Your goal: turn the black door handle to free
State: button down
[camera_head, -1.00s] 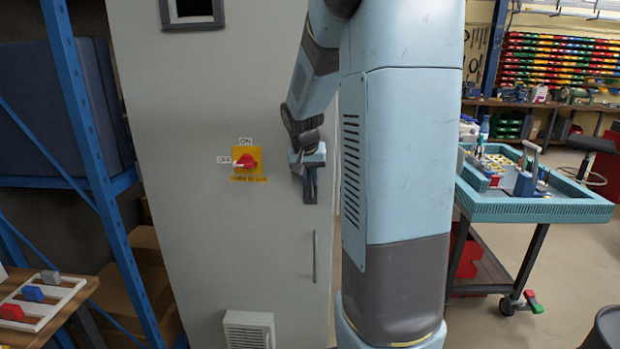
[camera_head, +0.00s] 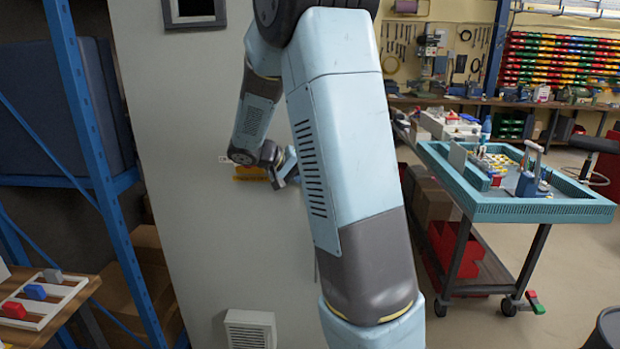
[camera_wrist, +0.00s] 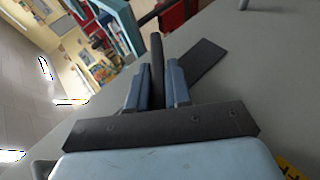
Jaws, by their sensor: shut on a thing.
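The black door handle (camera_wrist: 157,60) shows in the wrist view as a dark bar between the two blue fingers of my gripper (camera_wrist: 157,88). The fingers are shut on it. A flat black plate (camera_wrist: 203,60) lies on the grey door beside it, and the bar stands at an angle to this plate. In the head view my gripper (camera_head: 289,166) is at the cabinet door (camera_head: 210,230), partly behind my own arm. The handle itself is hidden there.
A yellow label (camera_head: 250,174) sits on the door left of my gripper; my arm covers the red rotary switch. A vent (camera_head: 249,330) is low on the door. A blue shelf rack (camera_head: 95,130) stands left, and a teal-topped cart (camera_head: 540,208) stands right.

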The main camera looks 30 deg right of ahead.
jog(key=h, duration=0.1)
jog(key=g+h, duration=0.1)
jog(key=n+h, duration=0.1)
jog(key=shift+w+a+f, duration=0.1)
jog(key=shift+a+f, duration=0.15)
jog(key=shift+f+n+g+h, duration=0.15)
jog(key=shift+n+g+h, duration=0.5)
jog(key=shift+h, duration=0.95)
jog(key=c, duration=1.4)
grip_release()
jog(key=shift+o, duration=1.3)
jog(key=shift+d, duration=0.1)
jog(key=w+a, duration=0.2)
jog(key=a, duration=1.1)
jog(key=shift+w+a+f, duration=0.15)
jog(key=shift+w+a, duration=0.15)
jog(key=shift+w, duration=0.1)
